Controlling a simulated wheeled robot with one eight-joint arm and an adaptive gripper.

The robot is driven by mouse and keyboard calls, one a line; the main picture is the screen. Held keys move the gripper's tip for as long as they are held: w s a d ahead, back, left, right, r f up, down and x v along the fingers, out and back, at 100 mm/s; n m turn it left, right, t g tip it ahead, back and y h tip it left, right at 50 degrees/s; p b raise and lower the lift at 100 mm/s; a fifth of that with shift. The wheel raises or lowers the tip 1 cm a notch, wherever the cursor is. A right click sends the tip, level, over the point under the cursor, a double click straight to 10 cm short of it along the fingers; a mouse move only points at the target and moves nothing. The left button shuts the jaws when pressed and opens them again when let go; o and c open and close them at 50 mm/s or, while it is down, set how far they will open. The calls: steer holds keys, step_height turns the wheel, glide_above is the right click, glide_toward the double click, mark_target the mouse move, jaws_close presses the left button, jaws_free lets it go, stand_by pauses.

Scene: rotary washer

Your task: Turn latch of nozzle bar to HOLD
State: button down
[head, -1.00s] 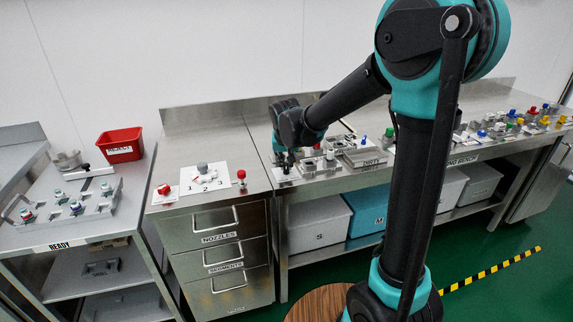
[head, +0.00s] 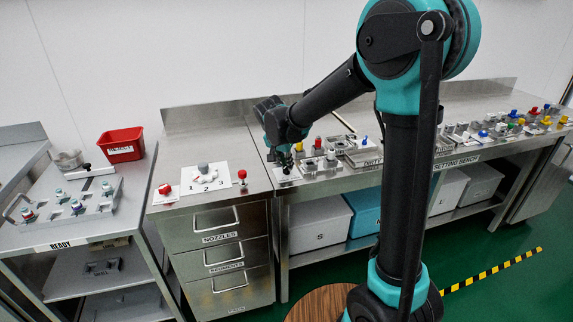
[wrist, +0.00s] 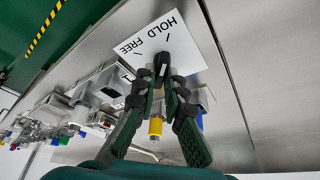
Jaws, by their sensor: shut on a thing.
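The black latch (wrist: 163,60) shows in the wrist view in front of a white card (wrist: 185,55) marked HOLD and FREE. Its tip points roughly at the HOLD mark and lies farther from the FREE mark; the fingers hide its lower part. My gripper (wrist: 164,82) has dark green fingers shut on the latch. In the head view my gripper (head: 284,163) is at the left end of the setting bench, over the small white card (head: 286,174). The latch is too small to make out there. I cannot clearly tell the nozzle bar from the fixtures around it.
Fixtures with a red knob (head: 318,143) and other coloured knobs stand close to the right of my gripper. A yellow part (wrist: 156,127) shows between the fingers. The drawer cabinet (head: 220,218) is to the left, with a numbered card (head: 213,186) on top.

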steer(key=shift+s, duration=0.1)
steer(key=c, duration=1.6)
jaws_free()
steer(key=v, duration=1.2)
steer(key=s+d+f+n+y, duration=0.1)
steer(key=s+d+f, duration=0.25)
steer(key=d, duration=0.35)
steer(key=s+d+f+n, duration=0.1)
steer(key=s+d+f, duration=0.2)
steer(key=d+f, duration=0.3)
steer(key=s+d+f+n, duration=0.1)
steer(key=s+d+f, duration=0.3)
steer(key=s, duration=0.3)
steer(key=s+d+f+n+y, duration=0.1)
steer(key=s+d+f+n, duration=0.1)
steer(key=s+d+f, duration=0.3)
steer(key=shift+s+d+f+n, duration=0.2)
steer(key=shift+s+d+n, duration=0.15)
steer(key=shift+s, duration=0.65)
